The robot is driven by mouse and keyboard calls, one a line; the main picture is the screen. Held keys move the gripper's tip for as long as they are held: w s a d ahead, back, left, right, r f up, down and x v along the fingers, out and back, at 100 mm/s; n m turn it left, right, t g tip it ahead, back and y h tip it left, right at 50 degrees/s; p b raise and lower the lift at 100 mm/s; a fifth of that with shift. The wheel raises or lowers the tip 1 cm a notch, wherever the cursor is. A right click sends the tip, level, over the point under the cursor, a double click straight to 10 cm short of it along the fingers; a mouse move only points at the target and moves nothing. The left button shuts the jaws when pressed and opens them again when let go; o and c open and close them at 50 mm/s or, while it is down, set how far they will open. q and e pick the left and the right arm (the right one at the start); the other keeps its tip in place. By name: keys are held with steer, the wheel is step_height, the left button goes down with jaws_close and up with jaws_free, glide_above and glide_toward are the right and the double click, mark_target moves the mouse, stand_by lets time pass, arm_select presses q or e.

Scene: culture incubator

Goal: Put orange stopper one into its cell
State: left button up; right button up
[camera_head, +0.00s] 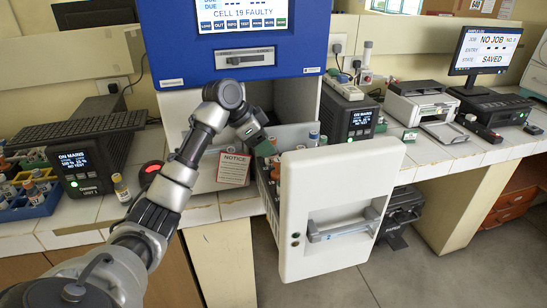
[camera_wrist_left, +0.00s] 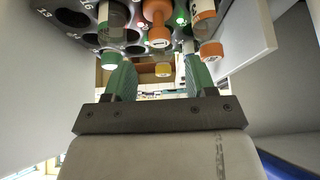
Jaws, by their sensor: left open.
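The orange stopper (camera_wrist_left: 157,22) shows at the top middle of the left wrist view, among numbered round cells of a grey rack (camera_wrist_left: 70,18). My right gripper is not in view.
The drawer's white front stands out from the blue cabinet (camera_head: 240,20). A notice card (camera_head: 234,168) hangs left. A blue vial rack (camera_head: 35,200) sits far left.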

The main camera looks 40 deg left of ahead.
arm_select(q)
steer(key=shift+v, duration=2.25)
